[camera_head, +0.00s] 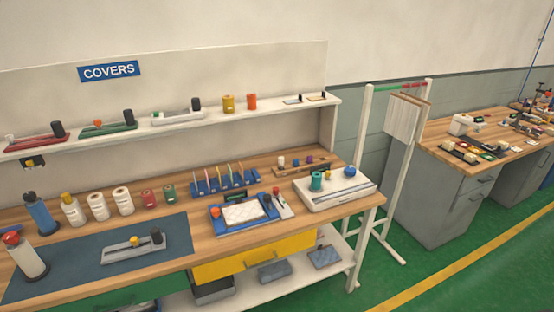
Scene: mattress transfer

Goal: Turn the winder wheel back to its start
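No part is clearly recognisable as a winder wheel at this size. A white flat box (335,191) at the right end of the wooden bench (205,222) carries a teal spool-like cylinder (316,181) and a blue round knob (350,171). I cannot tell whether either belongs to a winder. A grey plate device (134,248) with a yellow knob and a black cylinder lies on the dark blue mat (60,273). Neither of my grippers is in view.
A blue tray (238,226) with a white pad sits left of the white box. Bottles (41,214) and spools (122,200) line the bench's left. A shelf (75,140) holds more devices. A white rack (360,150) stands right. Green floor beyond is clear.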

